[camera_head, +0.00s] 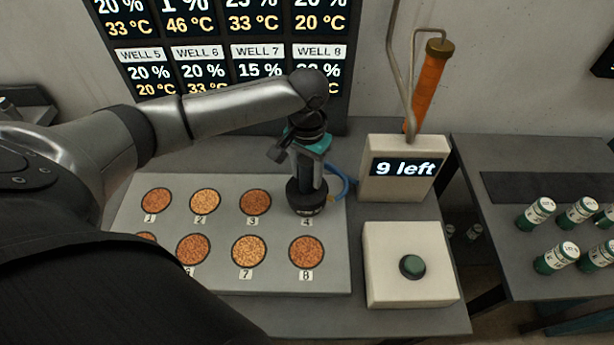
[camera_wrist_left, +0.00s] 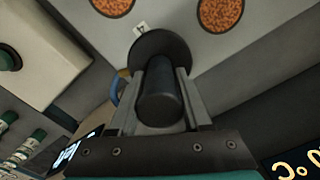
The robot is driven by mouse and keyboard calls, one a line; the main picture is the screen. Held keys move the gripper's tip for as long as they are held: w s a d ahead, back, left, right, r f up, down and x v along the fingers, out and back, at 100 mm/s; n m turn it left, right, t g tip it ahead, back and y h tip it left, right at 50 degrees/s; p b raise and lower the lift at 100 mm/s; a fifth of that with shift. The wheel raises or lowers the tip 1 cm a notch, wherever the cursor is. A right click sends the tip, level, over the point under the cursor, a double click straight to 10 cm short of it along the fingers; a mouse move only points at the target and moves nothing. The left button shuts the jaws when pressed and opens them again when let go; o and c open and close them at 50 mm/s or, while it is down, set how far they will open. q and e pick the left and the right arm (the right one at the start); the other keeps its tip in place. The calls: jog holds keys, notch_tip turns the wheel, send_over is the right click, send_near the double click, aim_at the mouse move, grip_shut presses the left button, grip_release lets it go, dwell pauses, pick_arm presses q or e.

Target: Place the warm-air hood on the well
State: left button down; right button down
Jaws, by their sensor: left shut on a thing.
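The warm-air hood (camera_head: 307,196) is a black round-based piece with an upright black handle and a blue hose. It stands at well 4 of the grey well plate (camera_head: 335,274) and hides that well's opening. I cannot tell whether its base touches the plate. My left gripper (camera_head: 307,171) is shut on the hood's handle from above. In the left wrist view the gripper (camera_wrist_left: 160,100) has the hood's handle (camera_wrist_left: 160,92) between its fingers, with the label 4 beside the base. Wells 1, 2, 3 (camera_head: 255,202), 7 and 8 (camera_head: 306,252) show orange-brown granules. My right gripper is not in view.
A wall display (camera_head: 235,60) lists percentages and temperatures per well. A beige box (camera_head: 402,175) reading "9 left" stands right of the plate, with a beige box with a green button (camera_head: 412,267) before it. My arm hides the plate's left front.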

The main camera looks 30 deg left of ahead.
pick_arm(q)
jog(key=shift+f, duration=0.65)
jog(key=shift+c, duration=1.8)
grip_release()
jog(key=shift+f, duration=0.15)
notch_tip(320, 180, up, 12)
jog(key=shift+r+p, duration=0.15)
jog(key=shift+p, duration=0.75)
